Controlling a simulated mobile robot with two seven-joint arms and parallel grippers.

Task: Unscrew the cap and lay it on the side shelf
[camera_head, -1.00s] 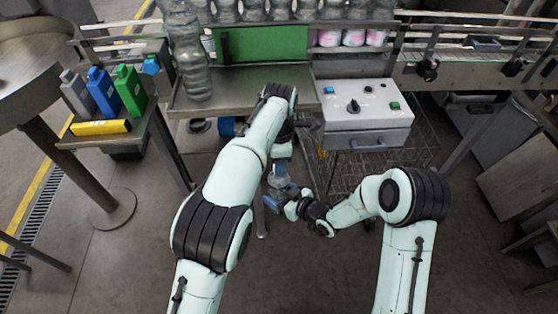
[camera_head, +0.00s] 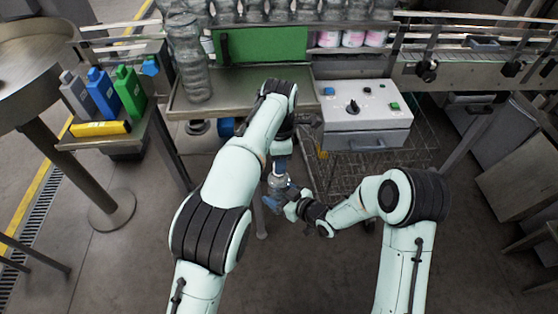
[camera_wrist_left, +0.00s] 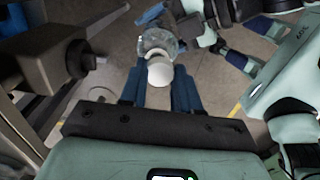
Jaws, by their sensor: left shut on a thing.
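A clear bottle (camera_head: 278,181) hangs in the air between my two grippers, in front of the machine. It also shows in the left wrist view (camera_wrist_left: 160,42). The white cap (camera_wrist_left: 160,74) is at the bottle's neck end, between the blue fingers of my left gripper (camera_head: 280,163), which is shut on it. I cannot tell whether the cap is still threaded on. My right gripper (camera_head: 284,199) has its blue fingers around the bottle's body and appears shut on it. A small side shelf (camera_head: 150,141) stands at the left.
Grey, blue and green bottles (camera_head: 130,90) and a yellow item (camera_head: 100,128) stand on the side shelf. A control box (camera_head: 360,115) is right of centre. Clear bottles (camera_head: 190,60) stand at the back. A wire basket (camera_head: 385,165) is below the box.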

